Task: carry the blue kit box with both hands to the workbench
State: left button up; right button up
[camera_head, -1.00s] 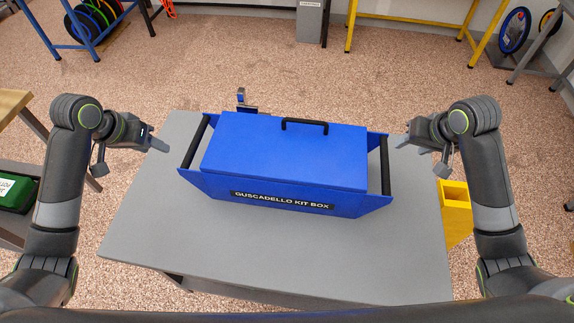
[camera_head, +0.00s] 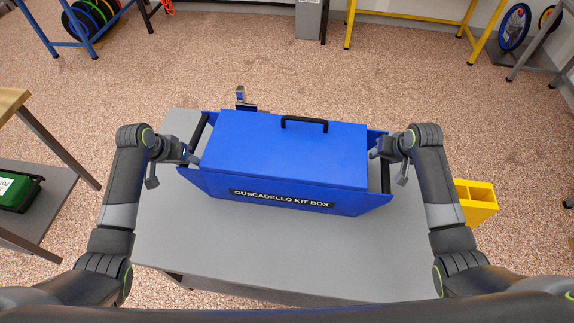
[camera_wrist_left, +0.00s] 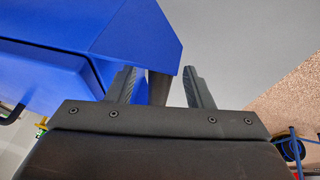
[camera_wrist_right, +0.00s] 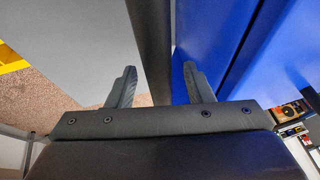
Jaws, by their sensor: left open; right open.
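The blue kit box (camera_head: 285,150) sits lid-up on a grey table (camera_head: 250,250), with a black handle (camera_head: 304,121) on its lid. A dark bar (camera_head: 200,132) spans its left end and another (camera_head: 386,178) its right end. My left gripper (camera_head: 192,157) is open at the left bar; in the left wrist view that bar (camera_wrist_left: 158,88) lies between the spread fingers. My right gripper (camera_head: 377,152) is open at the right bar; in the right wrist view that bar (camera_wrist_right: 153,45) runs between the fingers. Which bench is the workbench I cannot tell.
A wood-topped bench (camera_head: 12,100) stands at the left edge, with a green case (camera_head: 18,190) on its lower shelf. A yellow bin (camera_head: 477,200) is right of the table. A small blue-and-black item (camera_head: 242,100) is behind the box. Open floor lies beyond.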

pick_arm(q)
jog(key=shift+x, duration=1.2)
pick_arm(e)
jog(key=shift+x, duration=1.15)
pick_arm(q)
grip_shut()
pick_arm(e)
grip_shut()
pick_arm(q)
jog(key=shift+w+r, duration=0.2)
jog(key=shift+r, duration=0.05)
pick_arm(e)
jog(key=shift+w+r, duration=0.2)
jog(key=shift+r, duration=0.05)
